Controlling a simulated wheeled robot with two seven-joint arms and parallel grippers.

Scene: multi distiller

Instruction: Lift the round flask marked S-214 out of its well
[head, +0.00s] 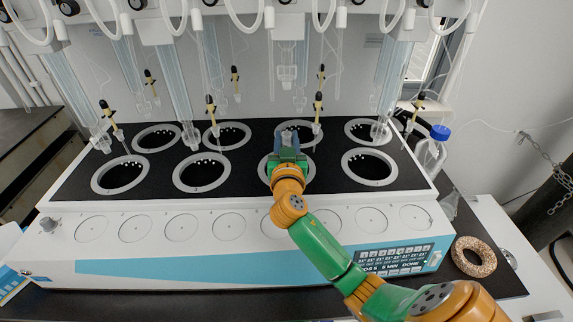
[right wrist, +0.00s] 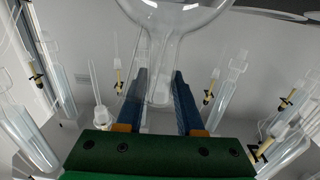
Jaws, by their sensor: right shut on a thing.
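My right gripper (head: 287,146) is over the third front well from the left, whose pale ring (head: 263,170) shows around the wrist. In the right wrist view, its two blue fingers (right wrist: 160,98) are shut on the neck of a clear round flask (right wrist: 175,14). The flask's bulb is at the top edge of that view, partly cut off. In the head view the flask is hidden or too clear to make out, so I cannot tell how it stands to the well. I cannot read a mark on it. My left gripper is not in view.
The distiller's black top (head: 240,187) has two rows of ringed wells. Glass tubes with yellow-and-black stopcocks (head: 318,101) hang close around the arm. A blue-capped bottle (head: 431,152) stands at the right end, and a cork ring (head: 473,257) lies on the dark bench.

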